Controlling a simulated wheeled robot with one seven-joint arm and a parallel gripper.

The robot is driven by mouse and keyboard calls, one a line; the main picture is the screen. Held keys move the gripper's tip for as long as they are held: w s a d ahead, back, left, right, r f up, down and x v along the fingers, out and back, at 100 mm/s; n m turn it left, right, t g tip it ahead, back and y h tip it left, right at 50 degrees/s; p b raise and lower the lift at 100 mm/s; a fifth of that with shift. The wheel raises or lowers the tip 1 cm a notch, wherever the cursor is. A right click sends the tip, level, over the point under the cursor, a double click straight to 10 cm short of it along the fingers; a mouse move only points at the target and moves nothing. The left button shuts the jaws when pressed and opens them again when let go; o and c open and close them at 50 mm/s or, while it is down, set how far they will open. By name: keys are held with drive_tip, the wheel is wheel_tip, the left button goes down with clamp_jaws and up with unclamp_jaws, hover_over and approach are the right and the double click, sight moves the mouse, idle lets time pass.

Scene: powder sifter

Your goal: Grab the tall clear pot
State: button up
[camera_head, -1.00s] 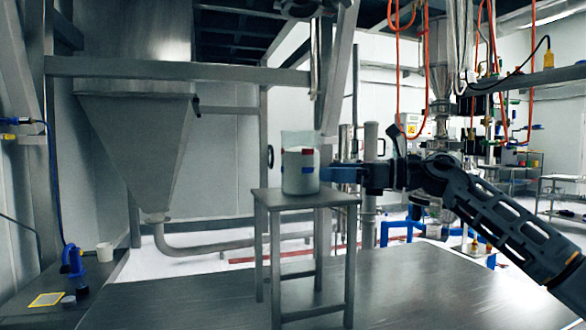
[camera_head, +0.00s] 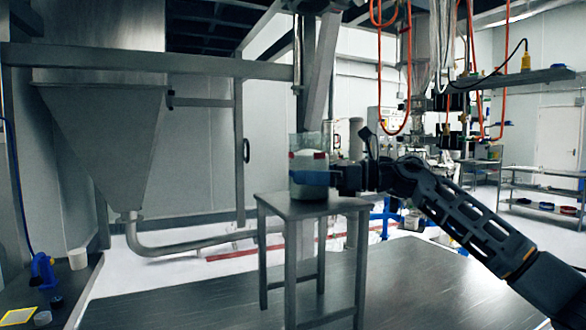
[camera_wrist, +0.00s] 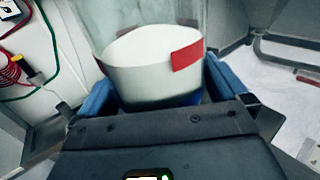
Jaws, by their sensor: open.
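The tall clear pot (camera_head: 308,146) stands upright on a small metal stand (camera_head: 290,209). It holds white contents and has a red label near its upper part. In the wrist view the pot (camera_wrist: 150,62) sits between the two blue fingers of my gripper (camera_wrist: 160,90), one on each side. The fingers are open; whether either touches the wall I cannot tell. In the head view my gripper (camera_head: 312,179) reaches in from the right, a blue finger crossing the front of the pot below the label. The pot's base is hidden in the wrist view by my gripper.
A large metal hopper (camera_head: 100,130) with a pipe stands behind at left. A dark bench (camera_head: 80,290) at lower left carries a white cup (camera_head: 78,258) and a blue tool (camera_head: 43,272). Orange hoses hang at upper right. The stand top is otherwise clear.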

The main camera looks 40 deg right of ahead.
drive_tip(key=c, duration=0.9)
drive_tip(key=shift+c, duration=0.8)
drive_tip(key=shift+r, duration=0.1)
